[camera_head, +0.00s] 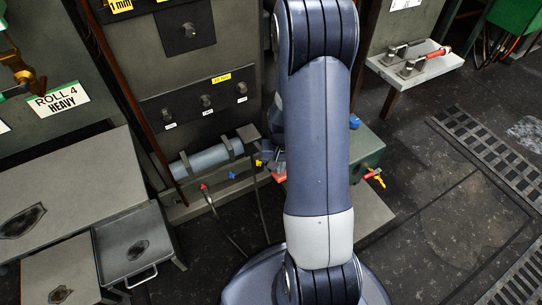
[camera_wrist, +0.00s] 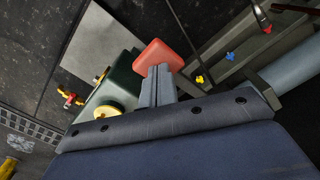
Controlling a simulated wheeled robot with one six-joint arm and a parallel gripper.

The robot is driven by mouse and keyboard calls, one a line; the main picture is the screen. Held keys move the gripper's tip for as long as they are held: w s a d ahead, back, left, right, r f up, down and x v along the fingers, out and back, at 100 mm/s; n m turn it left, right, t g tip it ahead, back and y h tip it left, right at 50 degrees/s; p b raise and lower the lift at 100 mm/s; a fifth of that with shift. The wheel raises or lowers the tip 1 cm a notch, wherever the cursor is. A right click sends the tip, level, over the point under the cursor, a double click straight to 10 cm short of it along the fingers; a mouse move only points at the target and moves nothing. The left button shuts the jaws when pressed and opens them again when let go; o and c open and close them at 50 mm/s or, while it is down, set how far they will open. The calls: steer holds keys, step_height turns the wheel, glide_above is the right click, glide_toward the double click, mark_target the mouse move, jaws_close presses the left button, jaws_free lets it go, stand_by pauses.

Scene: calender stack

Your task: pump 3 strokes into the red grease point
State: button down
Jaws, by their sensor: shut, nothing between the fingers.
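Three small coloured points sit in a row on a grey ledge: the red grease point (camera_head: 204,186), a blue one (camera_head: 232,175) and a yellow one (camera_head: 258,162). In the wrist view the red grease point (camera_wrist: 267,28) is at the upper right, beyond the blue (camera_wrist: 231,56) and yellow (camera_wrist: 199,78) ones. My gripper (camera_wrist: 158,69) is shut and empty, its fingertips overlapping a red-orange pad (camera_wrist: 157,52) beside a green box (camera_wrist: 122,84). I cannot tell whether they touch. In the head view the pad (camera_head: 279,178) is partly hidden by my arm.
A grey cylinder (camera_head: 205,158) lies in brackets above the coloured points. Dark hoses hang near them. A red-and-yellow valve (camera_head: 375,177) sticks out from the green box. A grey bench (camera_head: 75,180) and low metal stands fill the left. Open floor with grates lies right.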

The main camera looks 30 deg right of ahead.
steer(key=shift+r+p, duration=0.45)
steer(key=shift+r, duration=0.4)
steer(key=shift+f, duration=0.15)
steer(key=shift+f+b, duration=3.3)
steer(key=shift+f, duration=0.7)
steer(key=shift+r, duration=0.1)
step_height(320, 180, up, 8)
steer(key=p, duration=0.6)
steer(key=shift+p, duration=0.3)
steer(key=shift+r, duration=0.15)
